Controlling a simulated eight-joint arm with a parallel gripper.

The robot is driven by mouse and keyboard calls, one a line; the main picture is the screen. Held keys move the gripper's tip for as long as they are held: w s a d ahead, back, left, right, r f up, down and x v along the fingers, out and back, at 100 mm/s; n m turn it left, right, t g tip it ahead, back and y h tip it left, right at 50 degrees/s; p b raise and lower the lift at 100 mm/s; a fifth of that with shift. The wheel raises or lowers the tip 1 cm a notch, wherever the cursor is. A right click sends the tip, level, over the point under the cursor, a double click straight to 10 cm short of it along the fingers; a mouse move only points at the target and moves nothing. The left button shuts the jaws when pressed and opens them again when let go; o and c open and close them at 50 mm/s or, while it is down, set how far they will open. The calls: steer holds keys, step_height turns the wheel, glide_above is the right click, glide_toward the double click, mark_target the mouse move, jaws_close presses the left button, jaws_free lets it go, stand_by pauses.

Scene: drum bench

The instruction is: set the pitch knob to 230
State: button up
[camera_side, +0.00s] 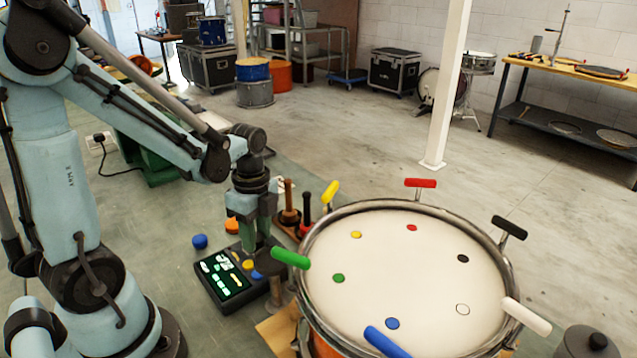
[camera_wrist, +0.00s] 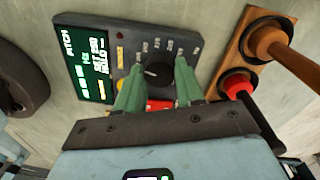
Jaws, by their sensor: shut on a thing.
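The dark pitch box (camera_side: 232,283) lies on the green bench, left of the drum. In the wrist view its lit screen (camera_wrist: 86,65) shows the word PITCH and green figures too blurred to read. The black pitch knob (camera_wrist: 153,74) sits among small white scale marks, and a pale pointer line shows on it. My gripper (camera_wrist: 157,75) points down over the box, with its green fingers on either side of the knob, shut on it. In the side view my gripper (camera_side: 258,247) hides the knob.
A large drum (camera_side: 400,270) with coloured handles around its rim stands close on the right. A wooden rack (camera_wrist: 240,55) with upright handles is beside the box. Blue (camera_side: 200,241) and orange (camera_side: 232,225) pieces lie behind the box.

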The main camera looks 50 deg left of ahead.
steer(key=shift+n, duration=0.3)
steer(key=n, duration=0.5)
steer(key=shift+n, duration=0.4)
steer(key=n, duration=0.5)
steer(key=shift+s+a, duration=0.1)
steer(key=o, duration=1.1)
steer(key=shift+c, duration=0.2)
steer(key=shift+r, duration=0.15)
step_height(320, 180, up, 12)
steer(key=shift+a, duration=0.3)
